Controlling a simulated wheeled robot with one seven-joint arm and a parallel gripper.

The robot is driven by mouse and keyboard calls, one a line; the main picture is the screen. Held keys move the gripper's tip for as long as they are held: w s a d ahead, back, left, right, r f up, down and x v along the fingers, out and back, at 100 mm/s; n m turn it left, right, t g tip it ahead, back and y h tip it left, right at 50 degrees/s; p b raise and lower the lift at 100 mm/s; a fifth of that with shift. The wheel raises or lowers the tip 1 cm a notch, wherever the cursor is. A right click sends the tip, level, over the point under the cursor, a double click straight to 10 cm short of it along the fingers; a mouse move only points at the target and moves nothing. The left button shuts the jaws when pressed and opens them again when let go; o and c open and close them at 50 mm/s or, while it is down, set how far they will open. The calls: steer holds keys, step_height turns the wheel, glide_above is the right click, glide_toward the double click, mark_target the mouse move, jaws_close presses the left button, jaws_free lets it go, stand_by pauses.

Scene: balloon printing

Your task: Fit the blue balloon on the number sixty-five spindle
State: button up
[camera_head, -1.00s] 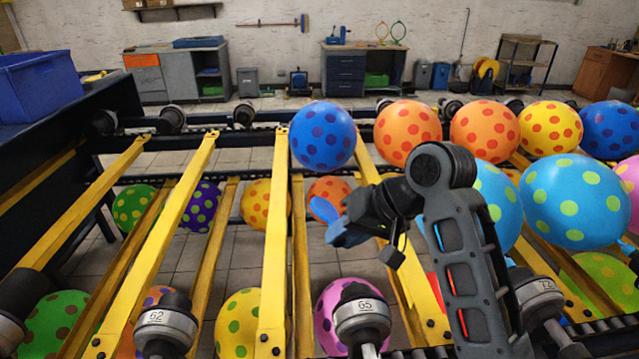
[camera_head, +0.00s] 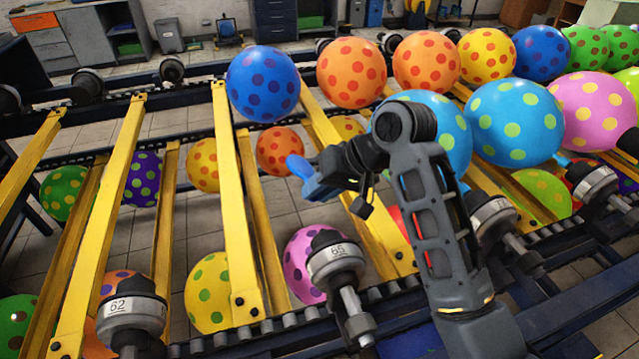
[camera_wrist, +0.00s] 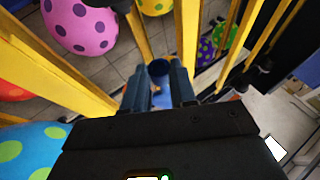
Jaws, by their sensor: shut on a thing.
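A limp blue balloon (camera_head: 298,166) sticks out from the tips of my gripper (camera_head: 309,182), which is shut on it. In the wrist view, blue material (camera_wrist: 158,69) shows between the fingers of my gripper (camera_wrist: 158,84). The number sixty-five spindle (camera_head: 336,260) is a grey and black head with a "65" label, at the lower middle of the head view. My gripper is up and a little left of this spindle in the picture, and apart from it. No balloon shows on this spindle.
Yellow rails (camera_head: 232,200) slope across the rack around my arm. The number sixty-two spindle (camera_head: 132,312) stands at lower left, and another spindle (camera_head: 492,215) is right of my arm. Inflated spotted balloons, including a large blue one (camera_head: 263,84), sit beyond and below.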

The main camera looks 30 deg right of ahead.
steer(key=shift+s+a+f+b, duration=0.2)
steer(key=shift+s+f+b, duration=0.25)
steer(key=shift+s+f, duration=0.6)
steer(key=shift+s+a+f+b, duration=0.15)
steer(key=shift+s+f+b, duration=0.25)
steer(key=shift+s+f, duration=0.55)
steer(key=shift+w+f, duration=0.25)
steer(key=shift+p, duration=0.5)
steer(key=shift+s+a+p, duration=0.1)
steer(key=shift+s+p, duration=0.3)
steer(key=shift+s, duration=0.1)
steer(key=shift+s+p, duration=0.1)
steer(key=shift+p, duration=0.35)
stand_by(2.5)
steer(key=shift+w, duration=0.75)
